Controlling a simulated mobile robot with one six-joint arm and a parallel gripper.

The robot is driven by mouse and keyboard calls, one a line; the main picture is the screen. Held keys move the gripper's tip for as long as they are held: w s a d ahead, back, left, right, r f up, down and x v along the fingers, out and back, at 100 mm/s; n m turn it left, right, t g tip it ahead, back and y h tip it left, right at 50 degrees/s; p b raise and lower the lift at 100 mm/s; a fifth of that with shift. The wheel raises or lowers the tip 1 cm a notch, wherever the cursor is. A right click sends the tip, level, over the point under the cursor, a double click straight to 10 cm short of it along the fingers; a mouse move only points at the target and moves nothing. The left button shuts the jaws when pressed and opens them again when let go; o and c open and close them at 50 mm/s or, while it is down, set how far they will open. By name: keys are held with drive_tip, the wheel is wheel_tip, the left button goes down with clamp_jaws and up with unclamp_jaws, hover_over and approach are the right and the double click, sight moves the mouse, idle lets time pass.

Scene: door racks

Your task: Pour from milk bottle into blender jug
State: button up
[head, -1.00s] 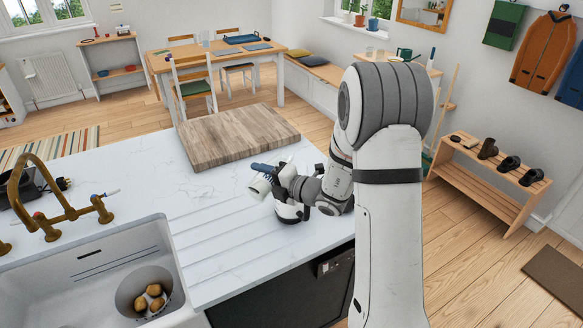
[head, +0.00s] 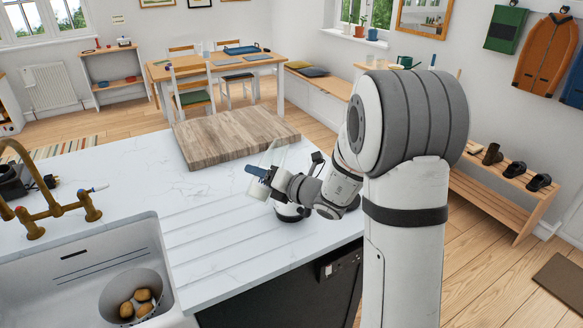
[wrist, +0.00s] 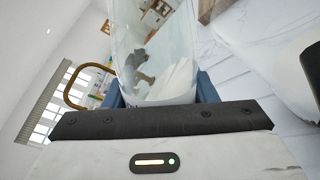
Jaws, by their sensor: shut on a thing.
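My gripper (head: 262,174) is shut on a clear glass vessel, which I take to be the milk bottle (head: 277,152). It stands a little tilted above the counter in the head view. In the wrist view the bottle (wrist: 155,50) sits between the blue fingers (wrist: 160,92), with whitish contents or reflections low in the glass. A white and black round object (head: 291,213) stands on the counter below my gripper; it may be the blender, but my arm hides much of it. I cannot make out the blender jug clearly.
A wooden board (head: 235,137) lies on the white counter (head: 150,185) behind my gripper. The sink (head: 90,265) with a pot of potatoes (head: 136,302) and a brass tap (head: 45,200) are at left. The counter between is clear.

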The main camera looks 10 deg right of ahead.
drive_tip(key=shift+w+d+f+n+b, duration=0.1)
drive_tip(key=shift+f+n+b, duration=0.1)
drive_tip(key=shift+n+b, duration=0.25)
drive_tip(key=shift+w+d+r+n+b, duration=0.1)
drive_tip(key=shift+r+n+b, duration=0.35)
drive_tip(key=shift+r, duration=0.2)
drive_tip(key=shift+r+n+t+b, duration=0.15)
drive_tip(key=shift+n+t+b, duration=0.15)
drive_tip(key=shift+n+b, duration=0.15)
wheel_tip(320, 180, down, 2)
drive_tip(key=b, duration=0.2)
drive_tip(key=n+b, duration=0.1)
drive_tip(key=b, duration=0.2)
drive_tip(key=shift+f, duration=0.25)
drive_tip(key=n+b, duration=0.1)
drive_tip(key=b, duration=0.1)
drive_tip(key=f+n+b, duration=0.1)
drive_tip(key=b, duration=0.1)
drive_tip(key=shift+s+a, duration=0.2)
drive_tip(key=shift+a+r+n+t+b, duration=0.1)
drive_tip(key=shift+r+n+t+b, duration=0.2)
drive_tip(key=shift+n+b, duration=1)
drive_tip(key=shift+r+n+t+b, duration=0.25)
drive_tip(key=shift+n+b, duration=0.3)
drive_tip(key=shift+b, duration=1.4)
